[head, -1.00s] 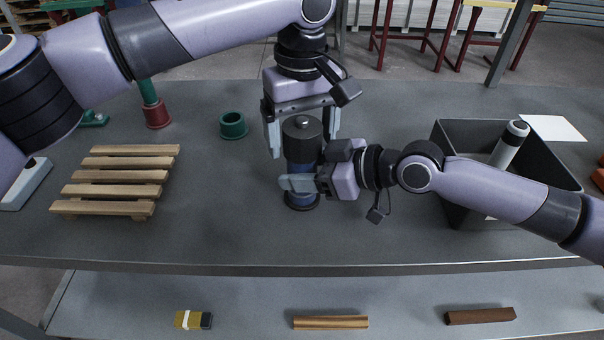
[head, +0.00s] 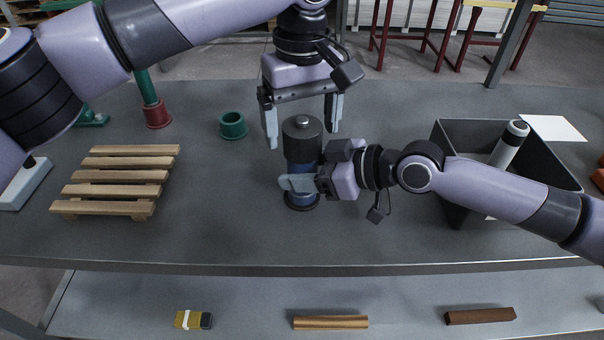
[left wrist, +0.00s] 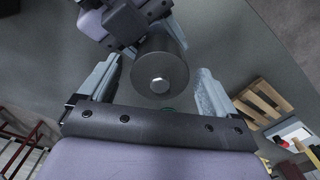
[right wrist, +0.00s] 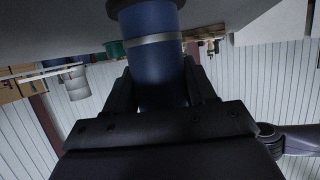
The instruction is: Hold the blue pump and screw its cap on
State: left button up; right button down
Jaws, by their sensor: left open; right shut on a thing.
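The blue pump (head: 301,168) stands upright on the grey table, and its blue body (right wrist: 158,70) fills the middle of the right wrist view. My right gripper (head: 298,184) is shut around the pump's lower body from the right. The dark cap (head: 302,130) sits on top of the pump; it also shows in the left wrist view (left wrist: 160,66) with a bright bolt head at its centre. Whether it is fully seated I cannot tell. My left gripper (head: 304,118) is open above, with its fingers on either side of the cap, apart from it.
A dark open bin (head: 462,200) with a white-and-black cylinder (head: 508,146) stands at the right. A wooden pallet (head: 118,178) lies at the left. A green ring (head: 233,125) and a red base (head: 157,115) are behind it. The table front is clear.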

pick_arm(q)
jog(key=shift+r, duration=1.25)
jog(key=shift+c, duration=0.5)
jog(key=shift+r, duration=0.1)
notch_tip(320, 180, up, 3)
jog(key=n, duration=0.4)
jog(key=shift+f, duration=4.15)
